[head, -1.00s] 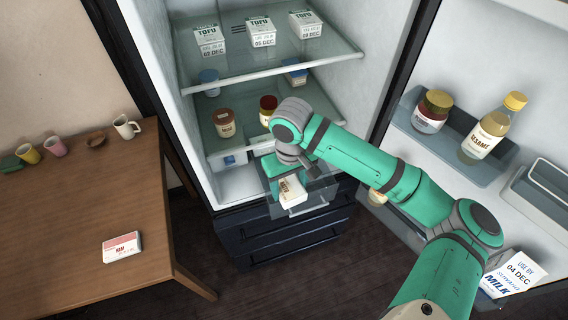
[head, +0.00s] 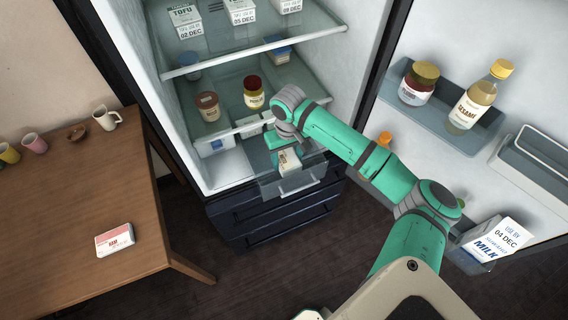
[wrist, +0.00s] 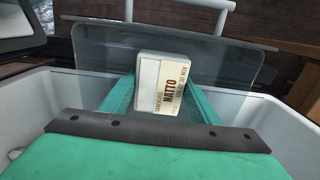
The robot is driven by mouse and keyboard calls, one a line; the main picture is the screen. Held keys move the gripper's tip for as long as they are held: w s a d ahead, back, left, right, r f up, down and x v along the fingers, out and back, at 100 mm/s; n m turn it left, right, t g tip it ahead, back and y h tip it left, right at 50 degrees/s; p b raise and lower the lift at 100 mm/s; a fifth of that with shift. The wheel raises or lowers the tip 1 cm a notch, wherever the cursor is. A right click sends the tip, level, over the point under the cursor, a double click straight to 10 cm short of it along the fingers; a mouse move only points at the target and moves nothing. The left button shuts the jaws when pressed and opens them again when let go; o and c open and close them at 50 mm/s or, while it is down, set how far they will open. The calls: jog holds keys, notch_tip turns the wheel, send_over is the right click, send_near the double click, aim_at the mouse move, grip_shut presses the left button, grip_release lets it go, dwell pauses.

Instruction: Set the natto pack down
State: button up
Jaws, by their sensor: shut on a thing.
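The natto pack (wrist: 158,84) is a small white box with a cream label reading NATTO. My gripper (wrist: 160,95) is shut on it, a green finger on each side, in the wrist view. In the head view the pack (head: 290,160) shows at the end of my green arm, at the low pulled-out clear-fronted drawer (head: 296,188) of the fridge. In the wrist view the pack is in front of the clear drawer front (wrist: 225,58), with white drawer walls on both sides. I cannot tell whether its underside touches the drawer floor.
A wooden table (head: 60,215) at left bears a red-and-white pack (head: 114,240) and several cups. Jars stand on the glass shelf (head: 290,105) above. The open door at right holds a milk carton (head: 497,240), a jar and a sesame bottle (head: 480,97).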

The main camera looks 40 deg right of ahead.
aim_at(285, 164)
jog(key=f, duration=0.3)
jog(key=shift+a+f, duration=0.1)
jog(key=shift+a, duration=0.15)
jog(key=shift+w+f, duration=0.1)
jog(key=shift+w, duration=0.05)
jog(key=shift+a+f, duration=0.1)
jog(key=shift+f, duration=0.05)
jog(key=o, duration=1.1)
jog(key=shift+w, duration=0.1)
jog(key=shift+c, duration=0.2)
notch_tip(285, 164, up, 11)
jog(key=shift+f, duration=0.1)
jog(key=shift+r, duration=0.75)
